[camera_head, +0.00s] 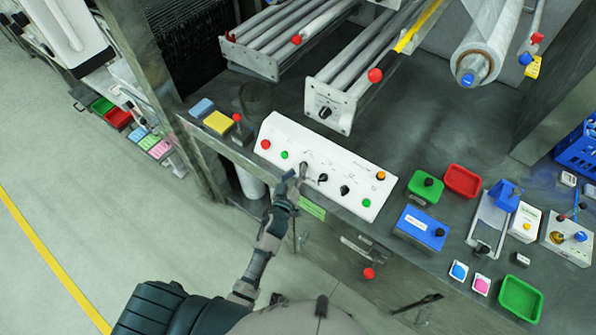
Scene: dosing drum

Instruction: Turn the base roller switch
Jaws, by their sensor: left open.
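A white control panel (325,158) lies slanted along the bench's front edge. It carries a red button (265,144), a green button (284,155), black rotary switches, one of them the middle switch (323,177) and one the right switch (344,190), plus another green button (366,202). Labels are too small to read, so I cannot tell which switch is the base roller switch. My left gripper (297,174) is open at the panel's front edge, close to the leftmost black switch, which it partly hides. Contact is unclear. My right gripper is not in view.
Roller units with white end plates (329,107) stand behind the panel; one plate has a black knob (325,112). A red ball-ended lever (237,118) stands left of it. Green box (426,186), red tray (462,181) and blue box (420,228) lie to the right.

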